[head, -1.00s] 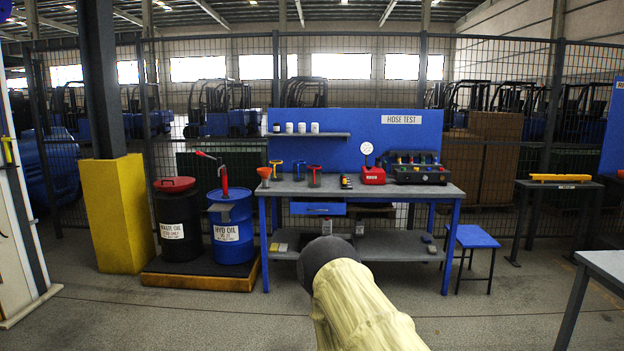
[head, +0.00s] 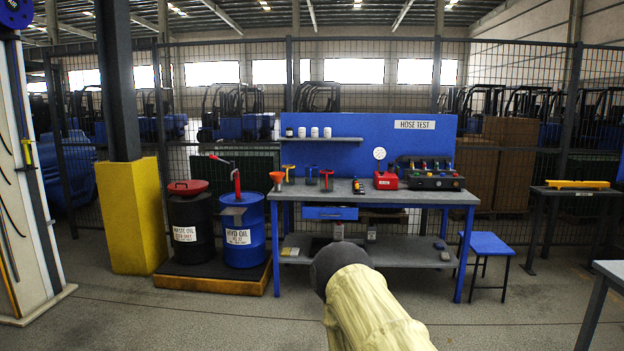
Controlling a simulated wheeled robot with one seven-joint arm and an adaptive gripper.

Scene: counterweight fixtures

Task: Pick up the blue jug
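A small blue vessel (head: 311,175) stands on the hose test bench (head: 440,197), among small funnel-like items at the left of its top. It may be the blue jug, but it is too small to tell its shape for sure. My arm, in a cream sleeve with a dark rounded end, reaches up from the bottom of the head view in front of the bench. My gripper does not show, so its state and any hold are hidden.
Waste oil (head: 191,225) and hyd oil (head: 240,225) drums stand on a low pallet (head: 210,283) left of the bench. A blue stool (head: 487,243) stands at its right. A yellow-based column (head: 130,215) is further left. Open floor lies in front.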

